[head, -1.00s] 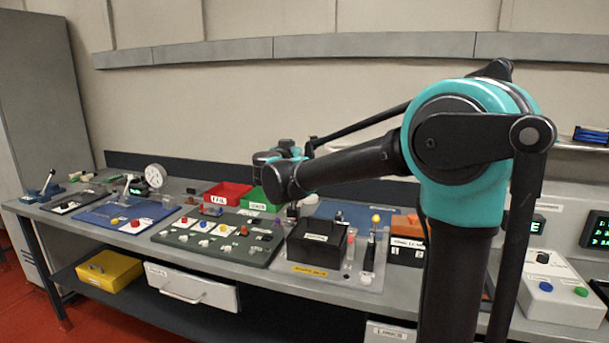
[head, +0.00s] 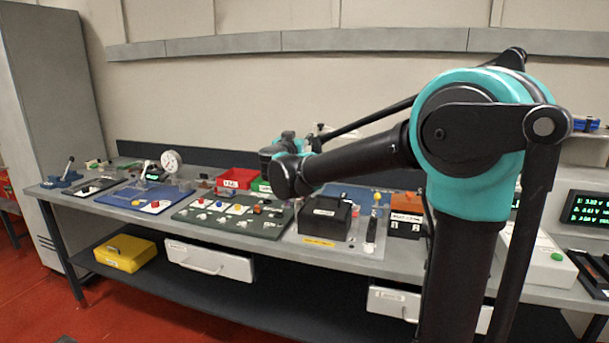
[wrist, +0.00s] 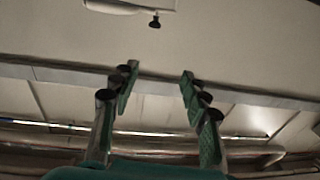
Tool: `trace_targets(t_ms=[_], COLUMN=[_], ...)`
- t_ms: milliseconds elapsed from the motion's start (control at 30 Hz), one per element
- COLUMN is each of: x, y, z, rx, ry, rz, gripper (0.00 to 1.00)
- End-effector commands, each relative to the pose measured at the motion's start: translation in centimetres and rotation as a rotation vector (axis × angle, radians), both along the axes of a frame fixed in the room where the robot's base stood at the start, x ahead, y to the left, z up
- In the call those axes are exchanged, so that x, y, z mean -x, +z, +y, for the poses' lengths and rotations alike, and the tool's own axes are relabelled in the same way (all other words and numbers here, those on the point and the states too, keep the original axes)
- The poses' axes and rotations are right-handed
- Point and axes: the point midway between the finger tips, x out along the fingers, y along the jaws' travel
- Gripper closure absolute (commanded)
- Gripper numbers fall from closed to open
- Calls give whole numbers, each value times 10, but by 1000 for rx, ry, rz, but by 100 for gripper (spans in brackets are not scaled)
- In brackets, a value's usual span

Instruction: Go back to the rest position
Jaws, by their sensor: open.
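My gripper (wrist: 157,85) shows in the wrist view with its two fingers well apart and nothing between them. Behind the fingers are only a pale wall and pipes or rails, so it is clear of the bench things. In the head view my teal and black arm reaches from the right toward the left over the bench. Its far end is above the back of the bench, near the red bin (head: 238,178). The fingers cannot be made out in the head view.
The long grey bench (head: 400,262) carries a dark green board (head: 190,214), a blue board (head: 130,196), a black box (head: 325,218) and a white pressure gauge (head: 171,161). A yellow bin (head: 125,253) and a white drawer (head: 210,262) are below. Red floor (head: 170,318) lies in front.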

Motion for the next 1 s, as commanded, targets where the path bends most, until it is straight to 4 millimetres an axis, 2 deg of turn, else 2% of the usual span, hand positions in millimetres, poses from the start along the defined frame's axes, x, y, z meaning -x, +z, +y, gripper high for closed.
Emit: trace_targets(t_ms=[367,467,567,667,767,867,1000], x=[11,20,37,62,93,128,180], y=[2,-6,-26,-63,-113,-169,-243], z=[-3,-2,-2,-6,-16,-34,-69], rx=[1,6,16,29,35,32,12], ry=[218,312,428,548,634,674,654], rz=[-89,-90,-57,32,173,348,596], gripper=[54,54,54,54,54,54,54])
